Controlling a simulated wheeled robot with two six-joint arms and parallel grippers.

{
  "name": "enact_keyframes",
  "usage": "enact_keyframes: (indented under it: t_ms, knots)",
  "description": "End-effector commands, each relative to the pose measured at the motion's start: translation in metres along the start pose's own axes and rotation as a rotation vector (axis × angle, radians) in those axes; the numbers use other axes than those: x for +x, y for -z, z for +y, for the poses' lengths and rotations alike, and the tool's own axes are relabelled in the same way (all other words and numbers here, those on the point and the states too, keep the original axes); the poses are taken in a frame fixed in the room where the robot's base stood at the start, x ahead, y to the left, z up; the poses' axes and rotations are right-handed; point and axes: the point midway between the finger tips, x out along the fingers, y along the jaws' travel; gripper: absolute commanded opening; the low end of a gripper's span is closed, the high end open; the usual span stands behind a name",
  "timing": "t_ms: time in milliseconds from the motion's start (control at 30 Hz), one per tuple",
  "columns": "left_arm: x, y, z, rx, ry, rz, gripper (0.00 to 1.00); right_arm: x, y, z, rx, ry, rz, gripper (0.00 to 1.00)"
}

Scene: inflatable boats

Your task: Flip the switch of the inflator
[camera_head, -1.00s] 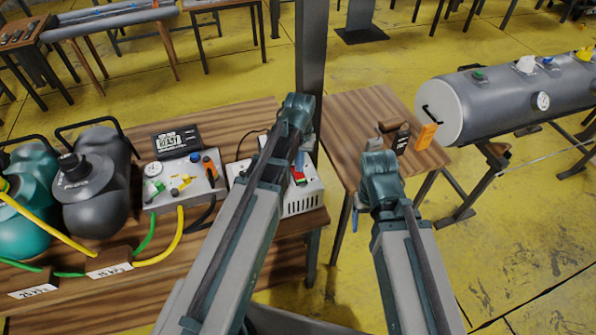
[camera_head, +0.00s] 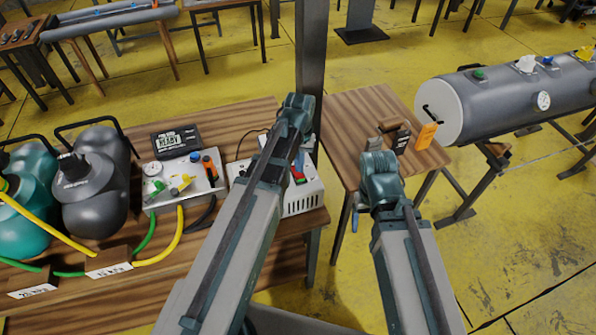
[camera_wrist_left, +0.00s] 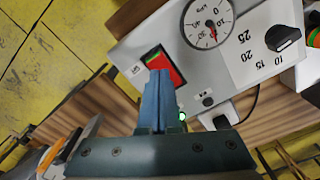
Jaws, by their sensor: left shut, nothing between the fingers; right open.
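The inflator (camera_head: 305,200) is a white box on the wooden table, partly hidden behind my left arm in the head view. In the left wrist view its panel (camera_wrist_left: 215,60) carries a red and green rocker switch (camera_wrist_left: 172,70), a round dial and a black knob. My left gripper (camera_wrist_left: 159,78) is shut and empty, its tips overlapping the switch in that view; I cannot tell whether they touch it. In the head view the red of the switch (camera_head: 299,178) shows beside the left gripper (camera_head: 298,160). My right gripper (camera_head: 378,150) is open, near the small side table.
A grey post (camera_head: 312,60) rises behind my left arm. An orange tag (camera_head: 427,135) lies near a grey cylinder (camera_head: 500,100).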

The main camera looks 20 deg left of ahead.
Motion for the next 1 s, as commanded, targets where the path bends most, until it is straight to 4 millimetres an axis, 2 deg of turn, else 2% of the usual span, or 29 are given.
enact_keyframes:
  t_ms: [1000]
  knots:
    - [0.015,0.0,0.0,0.0,0.0,0.0,0.0,0.015,0.001,-0.002,0.0,0.0,0.0,0.76]
